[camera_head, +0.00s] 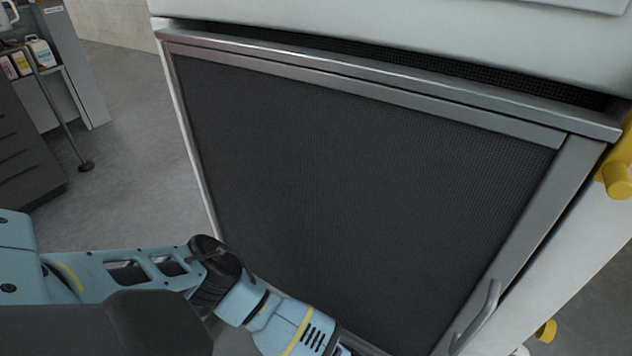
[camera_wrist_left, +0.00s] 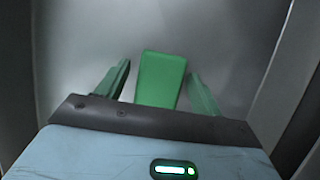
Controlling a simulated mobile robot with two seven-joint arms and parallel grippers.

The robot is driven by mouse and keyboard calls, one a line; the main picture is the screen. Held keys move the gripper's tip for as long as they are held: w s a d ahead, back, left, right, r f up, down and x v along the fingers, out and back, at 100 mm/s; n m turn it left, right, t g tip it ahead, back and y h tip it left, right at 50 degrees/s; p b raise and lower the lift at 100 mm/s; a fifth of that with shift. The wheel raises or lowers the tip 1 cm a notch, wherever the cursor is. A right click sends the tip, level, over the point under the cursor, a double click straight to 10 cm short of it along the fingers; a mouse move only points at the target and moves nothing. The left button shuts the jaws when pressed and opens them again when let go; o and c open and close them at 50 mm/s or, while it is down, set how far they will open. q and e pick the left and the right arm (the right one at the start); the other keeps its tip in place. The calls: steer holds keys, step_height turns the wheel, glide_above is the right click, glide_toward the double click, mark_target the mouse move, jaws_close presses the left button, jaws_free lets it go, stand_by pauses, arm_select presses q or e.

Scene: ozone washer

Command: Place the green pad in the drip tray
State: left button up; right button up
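In the left wrist view, the green pad (camera_wrist_left: 161,78) is a flat green block in front of my left gripper (camera_wrist_left: 160,70). The gripper's two green fingers stand apart, one on each side of the pad, with narrow gaps showing. The pad's near end is hidden by the gripper body. Beyond it is a smooth grey surface (camera_wrist_left: 225,35) between side walls; I cannot tell for sure that this is the drip tray, or whether the pad touches it. In the head view my left arm reaches down at the bottom, its gripper out of sight. My right gripper is not in view.
In the head view a large machine with a dark mesh panel (camera_head: 360,190) in a metal frame fills the middle. A bent metal handle (camera_head: 479,318) is at its lower right. Yellow knobs (camera_head: 618,180) are at the right. Clear floor (camera_head: 130,150) lies to the left.

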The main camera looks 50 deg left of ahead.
arm_select(q)
steer(key=shift+r, duration=0.15)
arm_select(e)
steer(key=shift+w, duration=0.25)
arm_select(q)
steer(key=shift+r, duration=0.25)
steer(key=p+v, duration=0.5)
steer(key=v, duration=0.6)
steer(key=shift+r+p, duration=0.25)
steer(key=shift+p, duration=0.1)
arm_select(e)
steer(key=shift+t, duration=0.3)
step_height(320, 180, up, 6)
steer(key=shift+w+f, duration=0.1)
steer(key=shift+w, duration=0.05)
arm_select(q)
steer(key=shift+w+d, duration=0.1)
steer(key=shift+d, duration=0.05)
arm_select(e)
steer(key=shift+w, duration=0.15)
